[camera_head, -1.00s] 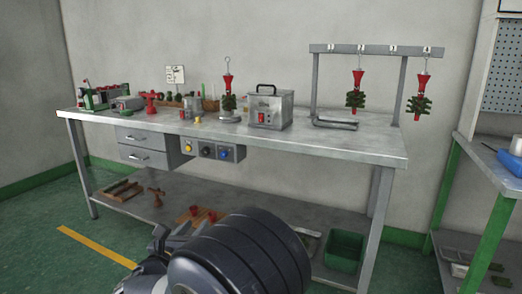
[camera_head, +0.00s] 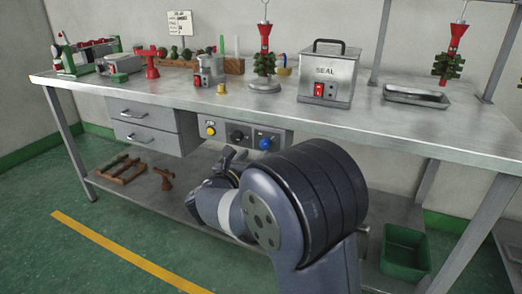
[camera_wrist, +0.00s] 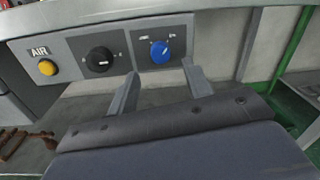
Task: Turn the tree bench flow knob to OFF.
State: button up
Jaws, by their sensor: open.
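The control panel under the bench front carries a blue knob (camera_head: 265,144), a black knob (camera_head: 237,137) and a yellow button (camera_head: 211,131). In the wrist view the blue knob (camera_wrist: 160,52) is just beyond my fingertips, roughly between them in the picture, and not gripped. The black knob (camera_wrist: 100,59) is left of my fingers, and the yellow button (camera_wrist: 47,67) is farther left under an AIR label. The small labels by the knobs are too blurred to read, so the settings are unclear. My gripper (camera_wrist: 161,70) is open and empty; it also shows below the panel (camera_head: 228,158).
The bench top (camera_head: 400,125) overhangs the panel. Two drawers (camera_head: 145,124) are left of it. The SEAL box (camera_head: 327,75) stands on the bench above. The lower shelf (camera_head: 185,185) runs below, with a green bin (camera_head: 405,252) at right.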

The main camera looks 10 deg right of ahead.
aim_at(264, 145)
jog(key=x, duration=0.5)
jog(key=shift+w+d+b, duration=0.1)
jog(key=shift+b, duration=0.2)
jog(key=shift+c, duration=0.6)
jog(key=c, duration=0.9)
